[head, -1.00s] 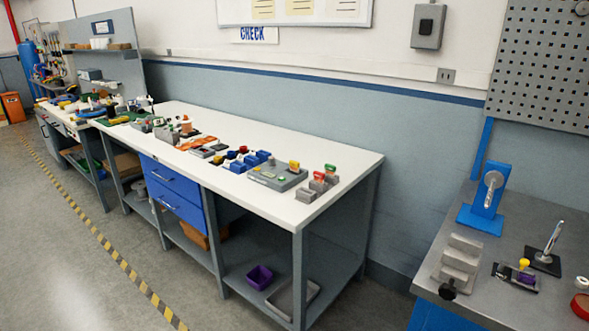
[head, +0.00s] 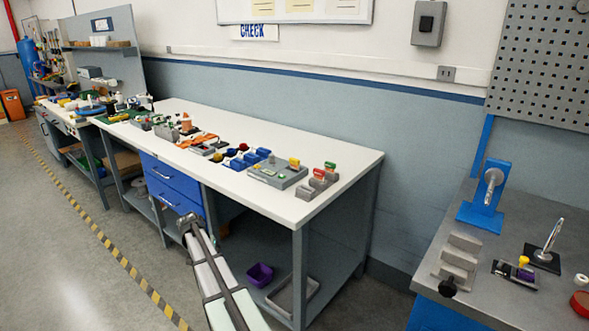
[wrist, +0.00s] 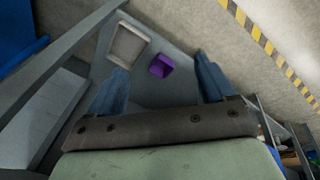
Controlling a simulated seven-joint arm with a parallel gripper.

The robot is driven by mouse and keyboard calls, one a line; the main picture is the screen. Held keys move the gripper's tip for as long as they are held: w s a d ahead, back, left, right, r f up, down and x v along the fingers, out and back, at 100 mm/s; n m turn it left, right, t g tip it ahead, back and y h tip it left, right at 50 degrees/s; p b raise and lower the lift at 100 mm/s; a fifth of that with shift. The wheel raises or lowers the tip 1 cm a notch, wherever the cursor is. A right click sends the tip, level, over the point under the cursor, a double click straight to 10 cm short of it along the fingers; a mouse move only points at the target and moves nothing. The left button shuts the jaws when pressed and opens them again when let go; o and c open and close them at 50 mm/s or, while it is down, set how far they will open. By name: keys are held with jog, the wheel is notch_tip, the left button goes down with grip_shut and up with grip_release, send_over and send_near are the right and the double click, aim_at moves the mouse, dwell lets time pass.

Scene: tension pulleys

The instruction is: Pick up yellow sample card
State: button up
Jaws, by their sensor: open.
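A small yellow piece (head: 294,162) stands at the back edge of a grey block (head: 277,173) on the long white bench. It may be the yellow sample card; it is too small to be sure. Upright red and green cards stand in grey holders (head: 317,182) just right of it. My gripper (head: 187,222) is low in front of the bench's blue drawers, left of and below the yellow piece. In the wrist view my gripper (wrist: 160,64) has its two blue-grey fingers wide apart, with nothing between them. The yellow piece is not seen there.
The white bench top (head: 340,158) has clear room behind the row of small parts. A purple bin (head: 260,274) and a grey tray (head: 292,293) are on its lower shelf. A second bench (head: 515,250) with fixtures stands at right.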

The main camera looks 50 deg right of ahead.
jog(key=w+d+r+m+h, duration=0.1)
jog(key=d+r+m, duration=0.1)
jog(key=d+r, duration=0.65)
jog(key=w+d+r+m+t+h, duration=0.15)
jog(key=d+r, duration=0.45)
jog(key=r, duration=0.6)
jog(key=w+d+r+m, duration=0.2)
jog(key=d+r, duration=0.6)
jog(key=r, duration=0.2)
jog(key=s+d+r+m, duration=0.25)
jog(key=d+r, duration=0.35)
jog(key=d, duration=0.3)
jog(key=g, duration=0.1)
send_near(294, 159)
jog(key=shift+m+y, duration=0.4)
jog(key=shift+y, duration=0.05)
jog(key=x, duration=0.5)
jog(key=shift+s+d, duration=0.2)
jog(key=shift+s, duration=0.2)
jog(key=shift+w+x, duration=0.15)
jog(key=shift+x, duration=1.2)
jog(key=shift+w+x, duration=0.2)
jog(key=shift+x, duration=1.15)
jog(key=shift+d+r, duration=0.1)
jog(key=shift+d, duration=0.1)
jog(key=c, duration=1.1)
